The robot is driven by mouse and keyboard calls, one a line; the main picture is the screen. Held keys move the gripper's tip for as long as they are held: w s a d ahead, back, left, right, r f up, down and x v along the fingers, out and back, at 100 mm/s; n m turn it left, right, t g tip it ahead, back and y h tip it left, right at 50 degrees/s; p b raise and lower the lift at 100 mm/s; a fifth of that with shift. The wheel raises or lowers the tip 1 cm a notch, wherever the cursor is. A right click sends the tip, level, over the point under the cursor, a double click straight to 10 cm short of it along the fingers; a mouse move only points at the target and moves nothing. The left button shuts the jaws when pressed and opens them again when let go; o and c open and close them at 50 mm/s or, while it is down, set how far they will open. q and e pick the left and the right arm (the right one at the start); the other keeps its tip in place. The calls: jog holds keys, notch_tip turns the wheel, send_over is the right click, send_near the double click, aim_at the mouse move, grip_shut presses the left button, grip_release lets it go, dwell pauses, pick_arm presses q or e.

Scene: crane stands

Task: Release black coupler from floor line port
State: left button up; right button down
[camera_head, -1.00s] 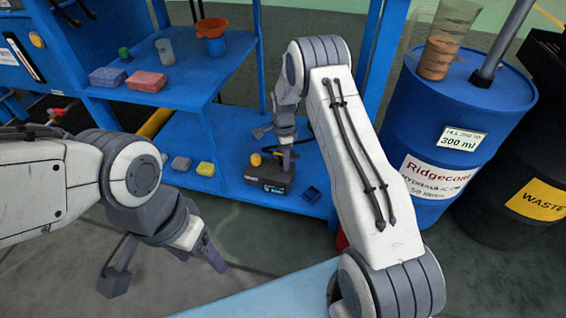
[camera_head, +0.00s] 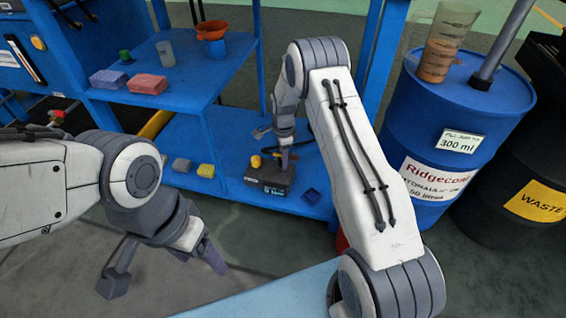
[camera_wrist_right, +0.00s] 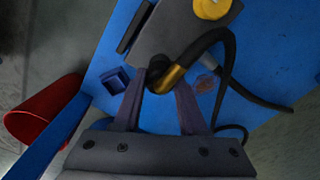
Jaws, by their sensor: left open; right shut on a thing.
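My right gripper (camera_wrist_right: 158,92) is shut on a black coupler (camera_wrist_right: 157,82) at the end of a black hose, beside a brass fitting (camera_wrist_right: 173,78) in the right wrist view. The hose arches over the dark box (camera_wrist_right: 185,35), which has a yellow knob. In the head view, this box (camera_head: 268,181) stands on the lower blue shelf, and my right gripper (camera_head: 277,148) reaches down to it. The floor line port cannot be told apart. My left gripper (camera_head: 163,272) is open and empty above the floor.
A blue drum (camera_head: 455,110) carries a beaker (camera_head: 444,45). A red cup-like object (camera_wrist_right: 40,112) shows in the wrist view.

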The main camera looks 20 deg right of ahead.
jog(key=shift+r+p, duration=2.1)
jog(key=shift+r, duration=0.25)
